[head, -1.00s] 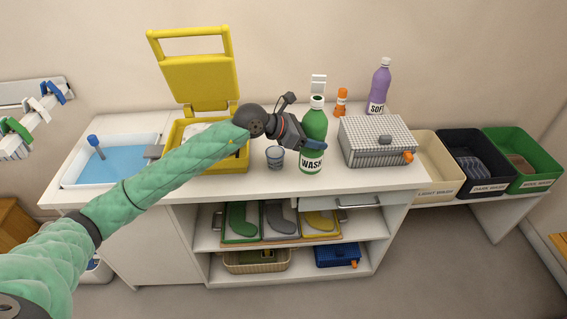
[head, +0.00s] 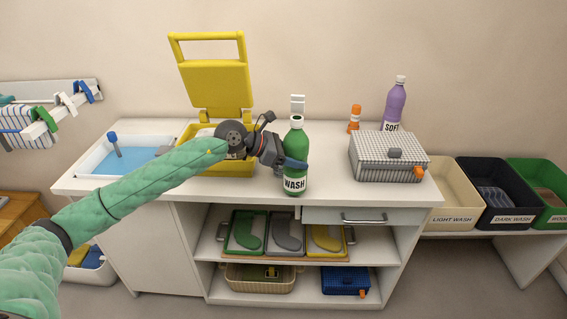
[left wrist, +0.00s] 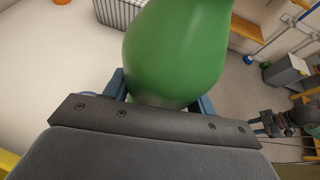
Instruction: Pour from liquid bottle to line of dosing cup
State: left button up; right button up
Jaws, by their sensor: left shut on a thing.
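The green liquid bottle (head: 296,150), with a white top and a WASH label, stands upright near the front of the counter. My left gripper (head: 292,163) is shut around its body from the left. In the left wrist view the green bottle (left wrist: 175,50) fills the space between the blue fingers (left wrist: 160,92). I cannot tell whether its base touches the counter. The dosing cup does not show in the head view now; the gripper and bottle cover that area. A dark mechanical part at the right of the left wrist view looks like my right gripper (left wrist: 272,124), its jaws unclear.
A yellow open-lidded box (head: 217,80) stands behind my left arm, beside a blue basin (head: 125,158). Counter between the green bottle and checkered box is clear.

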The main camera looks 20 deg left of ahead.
pick_arm(q)
jog(key=shift+r, duration=0.1)
pick_arm(e)
jog(key=shift+r, duration=0.15)
pick_arm(q)
jog(key=shift+s+r+n+h+p, duration=0.1)
jog(key=shift+r+n+h+p, duration=0.1)
jog(key=shift+n+h+p, duration=0.35)
jog(key=shift+s+d+n+g+h+p, duration=0.2)
jog(key=shift+n+g+h+p, duration=0.15)
jog(key=shift+n+g+p, duration=0.25)
jog(key=shift+f+n+h, duration=0.15)
jog(key=shift+n+h, duration=0.35)
jog(key=shift+n, duration=0.15)
jog(key=shift+f+n+g+h+p, duration=0.3)
jog(key=shift+f+n+h+p, duration=0.1)
jog(key=shift+n, duration=0.3)
jog(key=shift+s+d+f+n+h+p, duration=0.3)
jog(key=shift+f+n+h, duration=0.1)
jog(key=shift+n+h, duration=0.25)
jog(key=shift+f+n, duration=0.2)
jog(key=shift+n, duration=0.05)
pick_arm(e)
jog(key=s+d+r+g+h, duration=0.1)
jog(key=d+r, duration=0.4)
jog(key=shift+s, duration=0.4)
pick_arm(q)
jog(key=shift+s+d, duration=0.1)
